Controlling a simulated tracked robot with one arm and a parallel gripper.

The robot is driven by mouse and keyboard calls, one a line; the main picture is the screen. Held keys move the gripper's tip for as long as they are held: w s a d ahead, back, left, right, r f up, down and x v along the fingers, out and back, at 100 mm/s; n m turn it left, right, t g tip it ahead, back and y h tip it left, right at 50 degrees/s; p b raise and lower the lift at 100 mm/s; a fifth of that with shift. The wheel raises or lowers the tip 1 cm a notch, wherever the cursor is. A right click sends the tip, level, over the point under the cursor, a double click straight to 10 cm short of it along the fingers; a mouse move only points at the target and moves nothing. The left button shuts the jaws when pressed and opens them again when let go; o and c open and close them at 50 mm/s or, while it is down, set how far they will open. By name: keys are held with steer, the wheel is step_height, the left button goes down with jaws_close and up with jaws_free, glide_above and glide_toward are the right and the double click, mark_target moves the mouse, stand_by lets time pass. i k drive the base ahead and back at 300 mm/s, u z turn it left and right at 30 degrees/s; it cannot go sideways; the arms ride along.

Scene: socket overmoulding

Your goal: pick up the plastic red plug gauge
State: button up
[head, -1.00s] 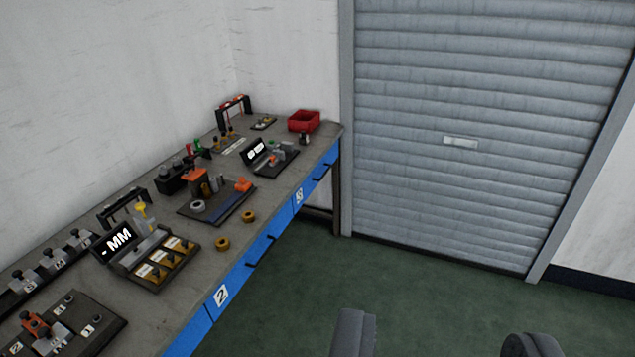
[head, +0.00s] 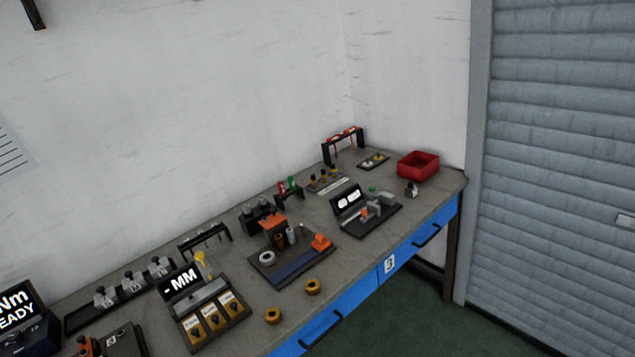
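A small red piece (head: 282,187), which looks like the red plug gauge, stands upright in a small black rack (head: 290,199) towards the back of the bench, near the wall. A green piece (head: 293,183) stands beside it in the same rack. Both are small in the picture, so their shape and material are hard to tell. My gripper is out of the picture, and nothing of its fingers shows.
The grey bench top (head: 350,258) holds an orange fixture (head: 272,226) in front of the rack, a black stand with red pieces (head: 343,146), a red bin (head: 418,165) and a display unit (head: 184,283). Two brass rings (head: 312,287) lie near the front edge.

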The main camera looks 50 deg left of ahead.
mark_target(280, 185)
steer(key=z, duration=0.05)
steer(key=i, duration=1.3)
steer(key=u, duration=0.5)
steer(key=i, duration=1.25)
steer(key=u, duration=1.3)
steer(key=i, duration=1.05)
steer(key=u, duration=0.65)
